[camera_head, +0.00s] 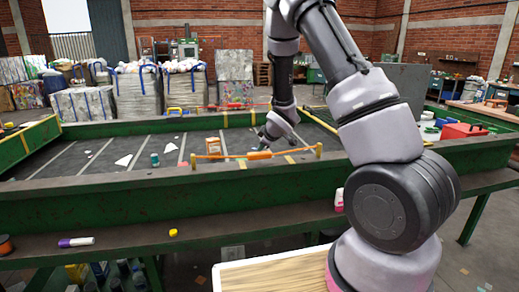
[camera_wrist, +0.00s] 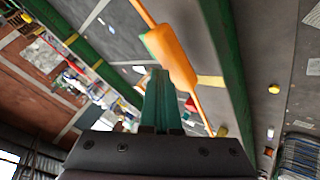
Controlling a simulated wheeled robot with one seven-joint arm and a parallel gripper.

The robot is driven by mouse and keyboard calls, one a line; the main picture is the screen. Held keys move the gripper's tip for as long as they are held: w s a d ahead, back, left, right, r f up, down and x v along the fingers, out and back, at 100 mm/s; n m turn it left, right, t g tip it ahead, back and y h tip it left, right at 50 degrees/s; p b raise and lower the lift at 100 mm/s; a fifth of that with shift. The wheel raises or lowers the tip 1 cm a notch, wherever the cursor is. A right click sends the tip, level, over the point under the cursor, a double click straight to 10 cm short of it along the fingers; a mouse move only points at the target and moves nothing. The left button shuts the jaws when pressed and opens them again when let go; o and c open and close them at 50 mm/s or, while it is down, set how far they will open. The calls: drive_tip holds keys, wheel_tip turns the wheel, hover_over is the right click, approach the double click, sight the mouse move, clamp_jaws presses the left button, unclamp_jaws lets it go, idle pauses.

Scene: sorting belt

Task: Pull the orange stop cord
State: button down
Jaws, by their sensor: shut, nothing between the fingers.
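The orange stop cord (camera_head: 225,157) runs between two yellow posts along the near edge of the belt, with a thicker orange handle (camera_head: 260,155) at its middle. In the wrist view the handle (camera_wrist: 172,55) lies just beyond my fingertips, and the cord runs diagonally away from both its ends. My gripper (camera_head: 264,143) is over the belt, near the handle. Its fingers, also in the wrist view (camera_wrist: 160,75), are shut and empty. The tips overlap the handle's lower edge in that view; I cannot tell whether they touch it.
The dark belt (camera_head: 60,165) has green side walls (camera_head: 110,205) and carries white scraps, a small brown box (camera_head: 213,146) and a teal item (camera_head: 155,160). A marker (camera_head: 76,242) and a yellow cap (camera_head: 173,232) lie on the near ledge. A red toolbox (camera_head: 462,130) stands at right.

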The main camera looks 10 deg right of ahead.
sight(261, 153)
drive_tip(key=shift+f, duration=0.4)
drive_tip(key=shift+r, duration=0.15)
idle(0.4)
drive_tip(key=shift+r, duration=1.9)
drive_tip(key=shift+r, duration=2.55)
